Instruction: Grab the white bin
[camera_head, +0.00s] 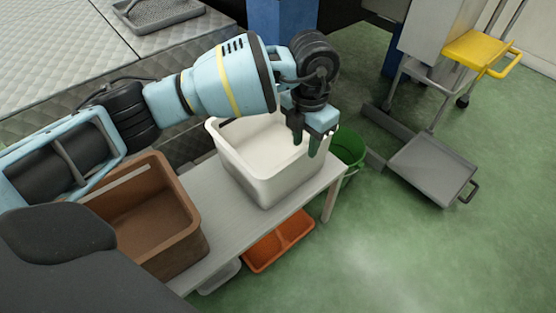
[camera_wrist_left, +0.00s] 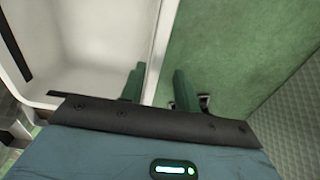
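The white bin (camera_head: 283,182) stands upright and open-topped at the far end of a narrow light table (camera_head: 222,222); its inside looks empty. It also fills the upper left of the left wrist view (camera_wrist_left: 88,48). My left gripper (camera_head: 306,148) points down at the bin's right-hand wall. In the left wrist view the two green fingers (camera_wrist_left: 160,72) stand apart on either side of the bin's rim, one inside and one outside, with gaps to the wall. The gripper is open. My right gripper is not in view.
A brown crate (camera_head: 186,247) stands on the table's near end. An orange tray (camera_head: 262,262) lies beneath the table and a green bucket (camera_head: 349,150) stands behind its far end. A grey cart with a flat platform (camera_head: 430,168) is at the right. The green floor in front is clear.

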